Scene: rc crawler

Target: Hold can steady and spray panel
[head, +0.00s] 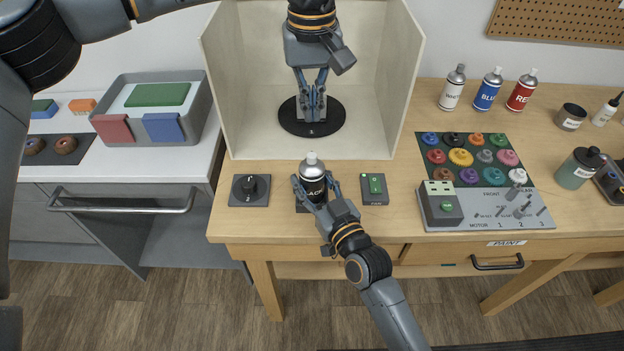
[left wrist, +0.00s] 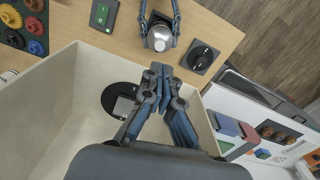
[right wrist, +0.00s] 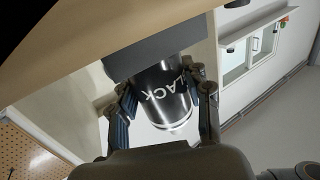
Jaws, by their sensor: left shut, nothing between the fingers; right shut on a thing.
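The black spray can (head: 313,184), with a silver top and a label reading BLACK, stands on a dark base at the table's front edge. My right gripper (head: 317,192) is shut around its body. In the right wrist view the can (right wrist: 163,95) sits between the fingers, against the dark base (right wrist: 152,54). My left gripper (head: 314,118) is shut and empty, pointing down over the black disc (head: 295,124) inside the booth, apart from the can. A small grey-white panel-like piece (left wrist: 123,107) shows on the disc in the left wrist view; my left gripper hides it in the head view.
The open-fronted cream booth (head: 229,90) surrounds my left gripper. A knob box (head: 250,189) and a green switch box (head: 374,188) flank the can.

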